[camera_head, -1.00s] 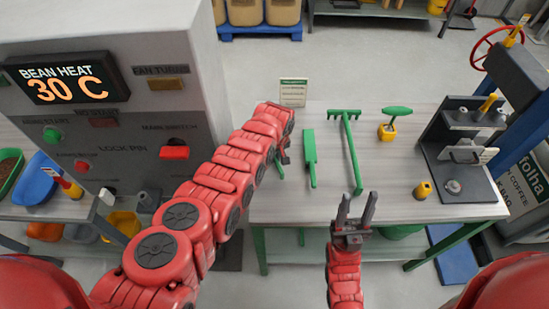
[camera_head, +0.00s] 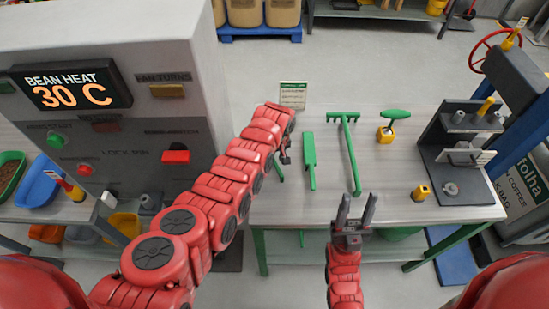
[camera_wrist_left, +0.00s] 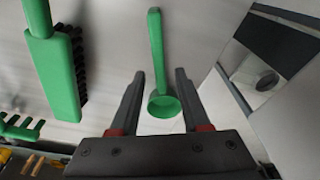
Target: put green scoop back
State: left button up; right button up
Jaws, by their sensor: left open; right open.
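The green scoop (camera_wrist_left: 163,105) lies on the grey table surface in the left wrist view. Its round bowl is between the fingers and its handle runs up the picture past the fingertips. My left gripper (camera_wrist_left: 160,73) is open around it, with a gap on both sides. In the head view only a short green piece of the scoop (camera_head: 279,171) shows beside my left gripper (camera_head: 285,157), the rest being hidden by my arm. My right gripper (camera_head: 356,211) is open and empty, fingers pointing up the picture, at the table's front edge.
A green brush (camera_head: 309,162) and a green rake (camera_head: 351,155) lie right of the scoop on the table (camera_head: 288,205). A small sign (camera_head: 293,95) stands at the table's back edge. A grey machine (camera_head: 160,45) stands left; a press (camera_head: 455,150) stands right.

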aim_at(277, 164)
pick_arm(q)
notch_tip(277, 164, up, 10)
jog(key=s+b, duration=0.1)
jog(key=b, duration=0.2)
jog(key=shift+s+d+f, duration=0.15)
jog(key=shift+s+d, duration=0.05)
jog(key=shift+d, duration=0.05)
dwell(0.4)
